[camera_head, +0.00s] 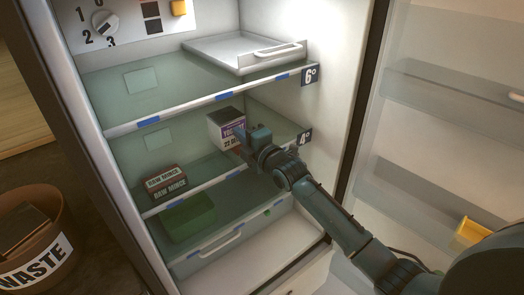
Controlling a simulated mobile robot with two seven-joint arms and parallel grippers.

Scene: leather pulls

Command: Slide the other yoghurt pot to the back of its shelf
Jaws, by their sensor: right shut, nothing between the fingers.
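One yoghurt pot (226,127), white and purple with a dark top and a printed date label, stands on the middle glass shelf (188,160), the one tagged 4°. My right gripper (242,137) is shut with nothing between its fingers. It is at the front right side of the pot, over the same shelf, and partly covers the pot. I cannot tell whether the fingertips touch it. The arm comes in from the lower right. My left gripper is not in view.
Raw mince packs (166,183) sit at the shelf's front left. Above is the 6° shelf (130,95) with a white tray (245,52). Below is a drawer (215,243) with a green box. The open door (440,90) stands right. A waste bin (35,245) is at left.

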